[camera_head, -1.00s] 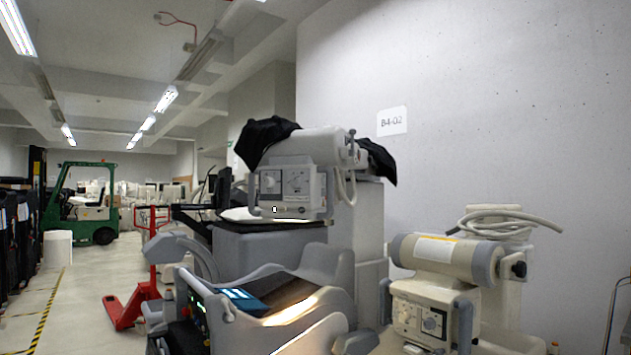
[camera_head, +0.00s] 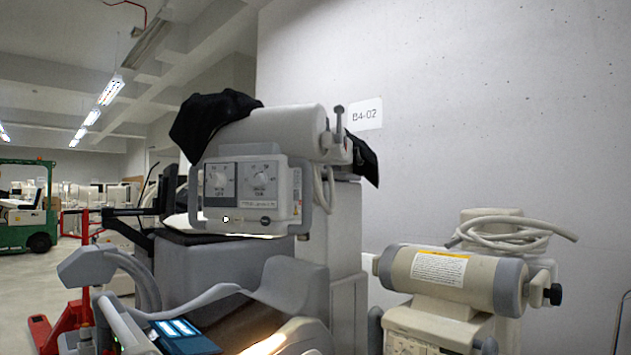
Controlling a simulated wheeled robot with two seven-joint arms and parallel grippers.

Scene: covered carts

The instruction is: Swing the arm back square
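The arm of the covered cart ends in a pale grey cylindrical head (camera_head: 290,133) with a control box (camera_head: 250,195) under it. The box has two dials and a grey handle at each side, and its face is turned toward me. A black cover (camera_head: 212,122) is bunched over the head's left end, and more black cloth hangs behind its right end. The head sits above the grey cart body (camera_head: 215,270). How the arm joins the column (camera_head: 347,230) behind is partly hidden. Neither of my grippers is in view.
A second cart with a cream cylinder head (camera_head: 440,280) and coiled hose (camera_head: 515,230) stands close on the right. A red pallet jack (camera_head: 65,325) and a green forklift (camera_head: 28,215) are at the left. A wall with a B4-02 sign (camera_head: 364,114) is behind.

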